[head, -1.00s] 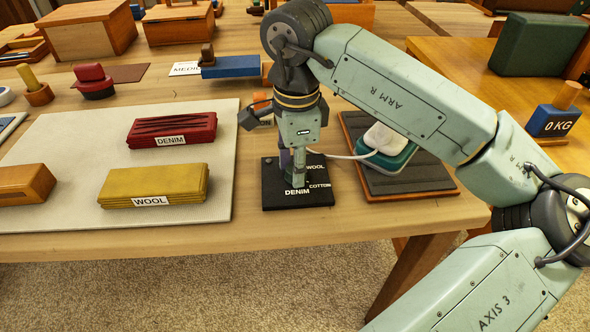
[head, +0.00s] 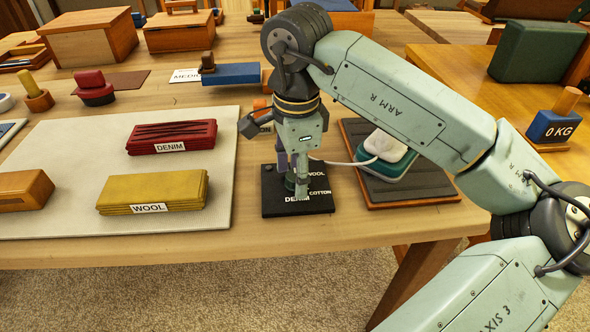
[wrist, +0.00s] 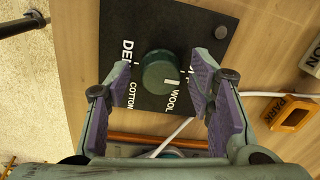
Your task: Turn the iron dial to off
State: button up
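The iron dial is a round dark green knob (wrist: 160,72) on a black plate (head: 322,206). In the wrist view its white mark points towards the WOOL label. COTTON and part of DENIM also show; another label is mostly hidden by the right finger. My gripper (wrist: 161,78) is open, with one purple-padded finger on either side of the knob and visible gaps to it. In the head view my gripper (head: 301,182) is low over the plate and hides most of the knob and part of the DENIM label.
A white and teal iron (head: 388,150) rests on a dark board (head: 430,182) right of the plate, with a pale cord running between them. A pale mat (head: 70,221) with red and yellow cloth stacks lies left. An orange PARK tag (wrist: 291,113) is near the plate.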

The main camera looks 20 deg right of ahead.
notch_tip(320, 180, up, 12)
jog(key=shift+s, duration=0.3)
dwell(0.4)
jog(key=shift+s, duration=0.1)
dwell(0.3)
